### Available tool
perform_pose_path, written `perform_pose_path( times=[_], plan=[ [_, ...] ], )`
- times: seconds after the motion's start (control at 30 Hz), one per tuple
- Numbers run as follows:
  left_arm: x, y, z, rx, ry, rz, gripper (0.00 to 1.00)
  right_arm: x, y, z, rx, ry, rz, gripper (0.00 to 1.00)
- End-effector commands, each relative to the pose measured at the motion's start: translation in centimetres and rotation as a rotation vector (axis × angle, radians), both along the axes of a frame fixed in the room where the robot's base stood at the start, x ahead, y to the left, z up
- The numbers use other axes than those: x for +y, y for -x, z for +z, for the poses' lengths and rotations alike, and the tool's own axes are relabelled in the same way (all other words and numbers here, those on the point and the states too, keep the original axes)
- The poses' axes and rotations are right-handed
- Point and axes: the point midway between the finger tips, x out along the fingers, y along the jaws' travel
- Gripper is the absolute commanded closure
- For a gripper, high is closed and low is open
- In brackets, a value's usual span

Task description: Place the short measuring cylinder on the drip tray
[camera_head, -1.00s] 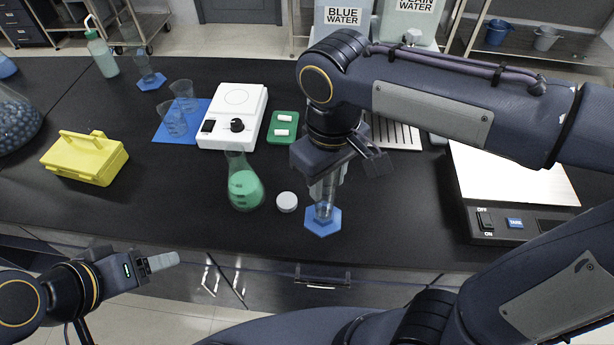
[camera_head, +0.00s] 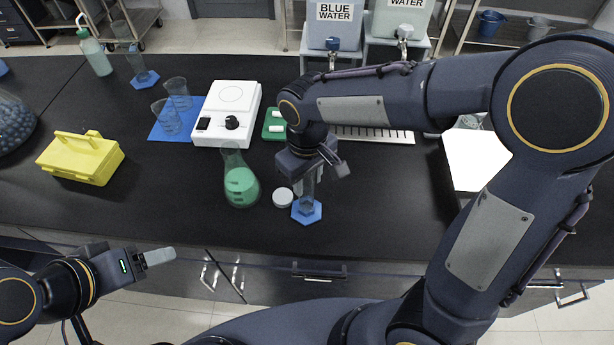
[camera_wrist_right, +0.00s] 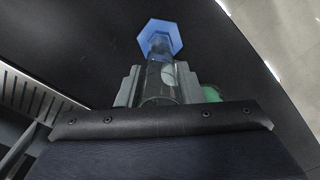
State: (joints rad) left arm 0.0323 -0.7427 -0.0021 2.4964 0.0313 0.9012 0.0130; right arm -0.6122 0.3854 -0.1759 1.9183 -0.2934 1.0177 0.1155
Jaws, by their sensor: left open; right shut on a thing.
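The short measuring cylinder (camera_head: 306,208) is clear with a blue hexagonal foot. It is upright at the front of the black bench, and I cannot tell whether its foot touches the bench. My right gripper (camera_head: 308,182) is shut on its upper part. In the right wrist view the cylinder (camera_wrist_right: 160,48) runs between the fingers, its blue foot beyond them. The drip tray (camera_head: 375,134) is a pale slotted strip at the back, in front of the water containers and partly hidden by my right arm. My left gripper (camera_head: 158,257) is open and empty, in front of the bench.
A green-filled flask (camera_head: 241,186) and a white cap (camera_head: 283,198) stand just left of the cylinder. Behind are a white stirrer (camera_head: 228,115) and a green tray (camera_head: 272,126). Bench between cylinder and balance is clear.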

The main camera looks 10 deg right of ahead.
Motion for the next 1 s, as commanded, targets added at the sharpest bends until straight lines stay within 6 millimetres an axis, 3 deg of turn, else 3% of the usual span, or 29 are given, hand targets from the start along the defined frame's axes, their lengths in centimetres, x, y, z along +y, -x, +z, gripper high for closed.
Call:
perform_pose_path(
  times=[0.17, 0.2, 0.33, 0.73, 1.0],
  plan=[
    [0.0, 0.0, -0.4, 0.0, 0.0, 0.0, 0.35, 0.0, 0.0, -0.5, 0.0, 0.0, 0.0, 1.0],
    [0.0, 0.0, -0.3, 0.0, 0.0, 0.0, 0.35, 0.0, 0.0, -0.3, 0.0, 0.0, 0.0, 0.63],
    [0.0, 0.0, -0.3, 0.0, 0.0, 0.0, 0.35, 0.0, 0.0, -0.3, 0.0, 0.0, 0.0, 0.46],
    [0.0, 0.0, 0.0, 0.0, 0.0, 0.0, 0.35, 0.0, 0.0, 0.5, -0.003, -0.001, 0.0, 0.45],
    [0.0, 0.0, -0.2, 0.0, 0.0, 0.0, 0.35, 0.1, -0.1, 5.8, -0.006, -0.003, 0.0, 0.45]
  ],
)
